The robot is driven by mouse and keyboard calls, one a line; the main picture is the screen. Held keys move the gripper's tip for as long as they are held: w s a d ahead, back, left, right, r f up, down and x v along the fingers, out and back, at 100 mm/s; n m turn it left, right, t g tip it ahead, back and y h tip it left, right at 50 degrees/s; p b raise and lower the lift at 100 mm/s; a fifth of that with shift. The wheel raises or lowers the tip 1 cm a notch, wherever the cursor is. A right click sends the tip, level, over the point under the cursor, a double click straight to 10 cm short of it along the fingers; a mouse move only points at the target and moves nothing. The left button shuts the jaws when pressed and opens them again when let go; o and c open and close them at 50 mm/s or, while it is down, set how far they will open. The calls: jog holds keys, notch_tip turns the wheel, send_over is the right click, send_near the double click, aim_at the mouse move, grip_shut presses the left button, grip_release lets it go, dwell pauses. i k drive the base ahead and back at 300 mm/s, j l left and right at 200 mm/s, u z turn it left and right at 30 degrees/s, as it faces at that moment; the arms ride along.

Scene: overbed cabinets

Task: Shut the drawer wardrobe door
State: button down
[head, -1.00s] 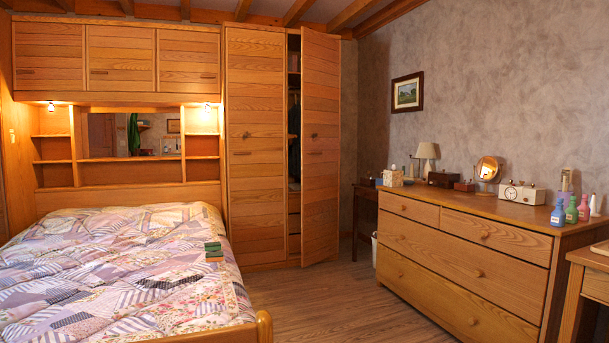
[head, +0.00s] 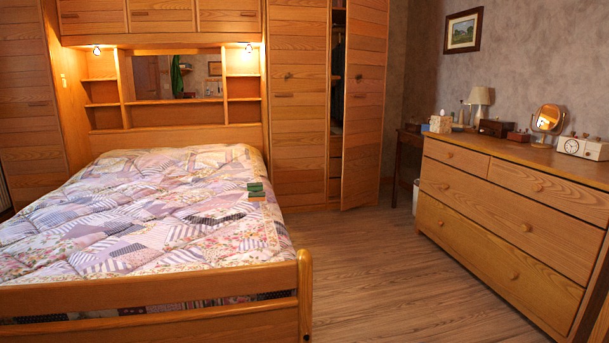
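The wardrobe door (head: 363,110) is wooden with horizontal boards and stands partly open at the back of the room. It is swung outward, with its free edge to the left. A dark gap (head: 337,100) shows between it and the shut wardrobe door (head: 298,130) on its left, with clothes and drawer fronts inside. A small handle (head: 359,95) sits at mid-height on the open door. My gripper is not in view.
A bed (head: 150,205) with a patchwork quilt fills the left, its wooden footboard (head: 150,295) nearest me. A dresser (head: 500,220) stands on the right. Bare wooden floor (head: 375,260) runs between them to the wardrobe. A small dark table (head: 408,145) stands right of the door.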

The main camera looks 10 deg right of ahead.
aim_at(367, 21)
jog(key=i+l+z, duration=0.4)
jog(key=i, duration=0.4)
jog(key=i+z, duration=0.4)
jog(key=i, duration=2.95)
jog(key=j+u, duration=0.05)
jog(key=j, duration=0.05)
